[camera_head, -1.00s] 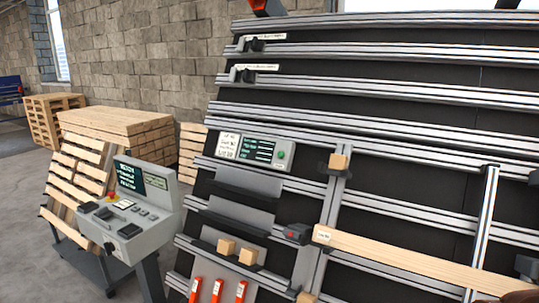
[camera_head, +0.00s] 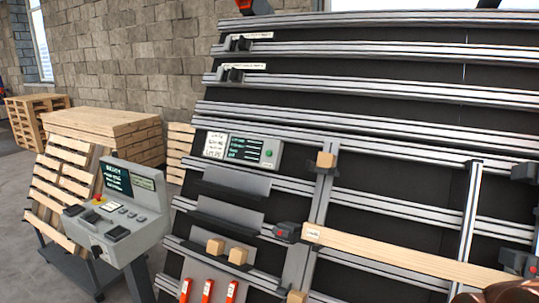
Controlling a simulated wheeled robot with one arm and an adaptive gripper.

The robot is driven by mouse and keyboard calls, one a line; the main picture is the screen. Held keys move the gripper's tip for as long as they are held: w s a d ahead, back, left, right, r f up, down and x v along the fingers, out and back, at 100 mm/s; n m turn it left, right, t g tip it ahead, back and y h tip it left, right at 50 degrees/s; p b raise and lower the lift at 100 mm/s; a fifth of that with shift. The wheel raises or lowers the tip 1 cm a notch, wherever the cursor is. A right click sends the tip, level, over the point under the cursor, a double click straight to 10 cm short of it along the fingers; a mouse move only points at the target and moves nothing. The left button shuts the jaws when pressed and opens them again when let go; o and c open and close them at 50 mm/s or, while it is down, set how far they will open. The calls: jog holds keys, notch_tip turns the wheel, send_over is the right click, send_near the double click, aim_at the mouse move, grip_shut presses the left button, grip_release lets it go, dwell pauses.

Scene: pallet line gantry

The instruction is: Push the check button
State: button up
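A grey panel (camera_head: 217,138) with a white card and a dark screen of green text is mounted on the sloped rack. A round green button (camera_head: 268,154) sits at its right end. A grey console (camera_head: 131,211) stands at lower left, with its own screen (camera_head: 117,178), a red knob (camera_head: 99,198) and several small keys. No label reading "check" is legible, so I cannot tell which button carries that name. My gripper is not clearly visible; only a dark brown rounded shape shows at the bottom right corner.
A long wooden board (camera_head: 400,258) lies across the rack's right side. Small wood blocks (camera_head: 215,246) rest on a ledge, above several red-orange tools (camera_head: 208,291). Stacked pallets (camera_head: 103,130) stand behind the console at left. Floor shows at far left.

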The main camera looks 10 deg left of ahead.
grip_shut()
dwell(1.3)
